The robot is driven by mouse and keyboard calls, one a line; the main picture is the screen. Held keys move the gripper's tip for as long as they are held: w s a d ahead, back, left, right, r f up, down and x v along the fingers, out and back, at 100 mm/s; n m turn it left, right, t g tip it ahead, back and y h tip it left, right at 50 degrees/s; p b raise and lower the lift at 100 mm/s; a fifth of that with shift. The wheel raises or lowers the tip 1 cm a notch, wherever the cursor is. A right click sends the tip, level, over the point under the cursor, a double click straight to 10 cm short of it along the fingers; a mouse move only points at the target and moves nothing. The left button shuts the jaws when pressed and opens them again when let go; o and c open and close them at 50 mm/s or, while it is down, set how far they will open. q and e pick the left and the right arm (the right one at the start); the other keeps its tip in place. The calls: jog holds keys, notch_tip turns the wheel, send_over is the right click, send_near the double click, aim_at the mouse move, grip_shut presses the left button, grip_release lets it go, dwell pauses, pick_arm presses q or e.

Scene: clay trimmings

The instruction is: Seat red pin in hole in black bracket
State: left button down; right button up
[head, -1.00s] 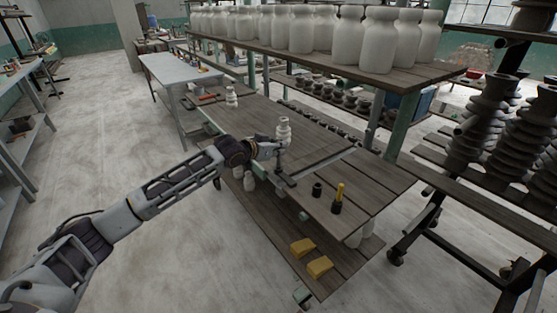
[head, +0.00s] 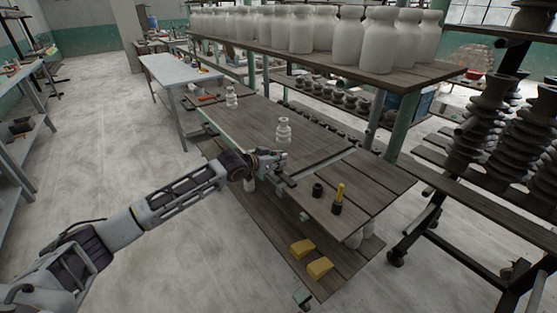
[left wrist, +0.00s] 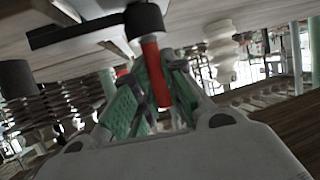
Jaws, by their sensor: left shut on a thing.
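My left gripper (head: 277,162) is over the worktable, by the black bracket (head: 286,180) near the table's front edge. In the left wrist view its green-padded fingers (left wrist: 152,100) are closed around the red pin (left wrist: 152,72). The pin's far end meets a black round part (left wrist: 145,20), beside the flat black bar of the bracket (left wrist: 75,32). I cannot tell whether the pin is in the hole or only touching. The pin is hidden or too small in the head view. My right gripper is not in view.
A small black cylinder (head: 318,190) and a yellow-handled tool in a dark holder (head: 338,197) stand to the right on the table. A pale jar (head: 283,131) stands just behind. Yellow blocks (head: 319,267) lie on the lower shelf.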

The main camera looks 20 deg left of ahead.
pick_arm(q)
jog(key=shift+f, duration=0.1)
jog(key=c, duration=1.8)
grip_release()
jog(key=o, duration=0.3)
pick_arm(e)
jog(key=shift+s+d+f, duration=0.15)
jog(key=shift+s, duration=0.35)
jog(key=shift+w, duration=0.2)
pick_arm(q)
jog(key=shift+v, duration=6.05)
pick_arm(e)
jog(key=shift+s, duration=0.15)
